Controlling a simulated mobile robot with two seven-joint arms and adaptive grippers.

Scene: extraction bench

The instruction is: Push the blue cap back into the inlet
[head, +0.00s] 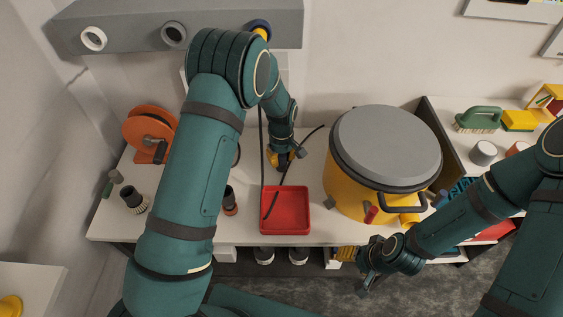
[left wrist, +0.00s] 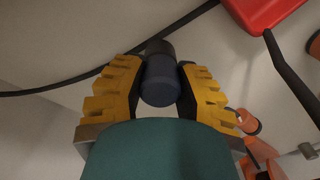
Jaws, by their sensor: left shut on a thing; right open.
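My left gripper (head: 281,160) is low over the bench, behind the red tray. In the left wrist view, its yellow fingers (left wrist: 160,88) are shut on a dark blue cylindrical cap (left wrist: 160,82) with a darker end. In the head view the cap is mostly hidden by the gripper. Three round inlets line the grey duct at the top: a white-ringed one (head: 94,39), a grey one (head: 173,34) and a blue-ringed one (head: 257,24) with yellow inside, partly hidden by my left arm. My right gripper (head: 347,255) is open and empty at the bench's front edge.
A red tray (head: 285,228) lies in front of my left gripper, with a black cable (head: 262,150) reaching it. A yellow drum (head: 350,188) with a grey lid stands right. An orange reel (head: 143,130) and small dark containers stand left.

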